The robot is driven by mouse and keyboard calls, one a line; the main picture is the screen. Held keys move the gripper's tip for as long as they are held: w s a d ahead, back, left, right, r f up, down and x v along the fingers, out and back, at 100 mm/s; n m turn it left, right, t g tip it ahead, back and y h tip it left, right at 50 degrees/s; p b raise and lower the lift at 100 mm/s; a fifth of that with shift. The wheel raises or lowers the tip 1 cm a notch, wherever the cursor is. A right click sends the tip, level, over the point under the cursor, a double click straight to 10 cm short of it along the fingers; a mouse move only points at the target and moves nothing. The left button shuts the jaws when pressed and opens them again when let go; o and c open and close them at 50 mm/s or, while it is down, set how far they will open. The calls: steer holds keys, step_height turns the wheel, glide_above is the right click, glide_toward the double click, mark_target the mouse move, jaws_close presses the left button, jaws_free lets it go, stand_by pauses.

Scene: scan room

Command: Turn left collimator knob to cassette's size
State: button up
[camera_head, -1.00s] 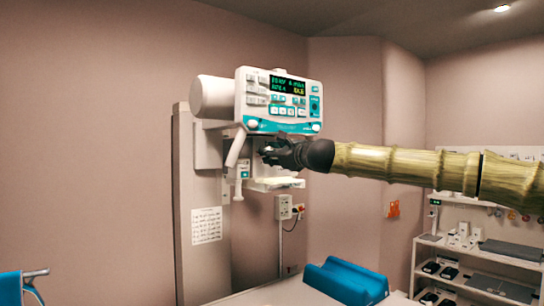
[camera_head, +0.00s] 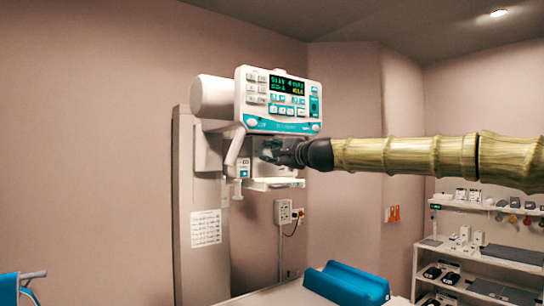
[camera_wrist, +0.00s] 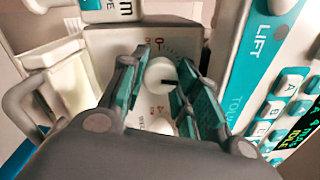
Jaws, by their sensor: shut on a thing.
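The collimator's grey face shows in the wrist view (camera_wrist: 190,42), with two white knobs and printed scales. My gripper (camera_wrist: 159,80) is shut on the upper knob (camera_wrist: 158,71), which has a black pointer mark; its green-padded fingers lie on either side of it. Going by the console's side, this is the left knob. The second knob (camera_wrist: 160,125) is partly hidden below it, by my gripper's body. In the head view my gripper (camera_head: 268,150) is under the console and hides the knobs. I cannot make out the dial settings or a cassette's size.
The white and teal console (camera_head: 250,100) hangs just above my gripper. A white ledge (camera_head: 275,184) juts out below it, and a pale handle (camera_head: 235,150) is at its left. A blue cushion (camera_head: 345,283) lies on the table below. Shelves (camera_head: 470,257) stand at the right.

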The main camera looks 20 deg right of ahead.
steer(key=shift+n, duration=0.3)
steer(key=o, duration=1)
steer(key=shift+o, duration=0.2)
steer(key=shift+s, duration=0.1)
steer(key=v, duration=1.2)
steer(key=shift+d+f, duration=0.1)
steer(key=shift+d, duration=0.05)
